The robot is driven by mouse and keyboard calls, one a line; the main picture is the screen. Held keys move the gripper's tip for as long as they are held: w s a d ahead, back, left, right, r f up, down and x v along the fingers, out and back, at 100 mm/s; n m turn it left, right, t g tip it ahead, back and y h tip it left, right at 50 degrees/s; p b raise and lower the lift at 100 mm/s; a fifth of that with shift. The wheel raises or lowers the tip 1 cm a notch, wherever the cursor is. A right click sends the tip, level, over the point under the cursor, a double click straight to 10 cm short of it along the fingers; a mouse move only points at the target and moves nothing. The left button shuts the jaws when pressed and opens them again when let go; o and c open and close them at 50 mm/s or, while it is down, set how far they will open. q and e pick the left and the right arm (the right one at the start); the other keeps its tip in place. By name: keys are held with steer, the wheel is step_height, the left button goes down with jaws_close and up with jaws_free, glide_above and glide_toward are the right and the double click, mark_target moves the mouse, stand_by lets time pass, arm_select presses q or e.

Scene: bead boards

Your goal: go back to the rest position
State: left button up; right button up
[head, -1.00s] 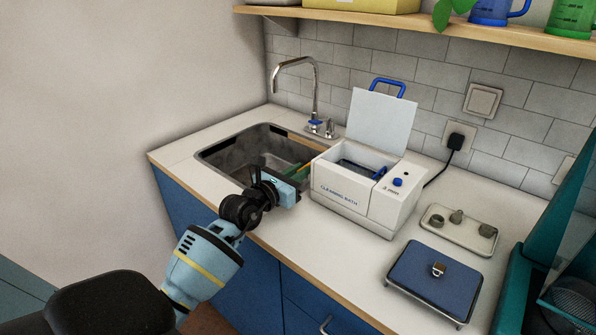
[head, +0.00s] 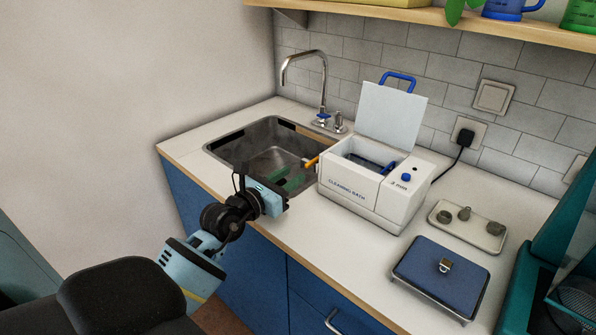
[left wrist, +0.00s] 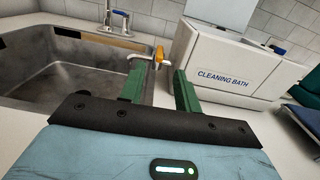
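My left gripper (head: 291,181) hangs over the front right part of the sink in the head view. In the left wrist view its two green fingers (left wrist: 158,88) stand apart with nothing between them. An orange-handled tap (left wrist: 158,55) on the side of the white cleaning bath shows beyond the fingertips, apart from them; it also shows in the head view (head: 311,162). The cleaning bath (head: 350,192) stands right of the gripper with its lid (head: 391,114) raised. My right gripper is in neither view.
The sink (head: 240,147) with a tall faucet (head: 323,85) lies at the counter's left. A white tray with several small grey parts (head: 490,241) and a blue board with a metal piece (head: 430,277) lie right of the bath. A shelf (head: 540,38) runs above.

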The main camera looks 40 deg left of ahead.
arm_select(q)
steer(key=shift+s, duration=0.55)
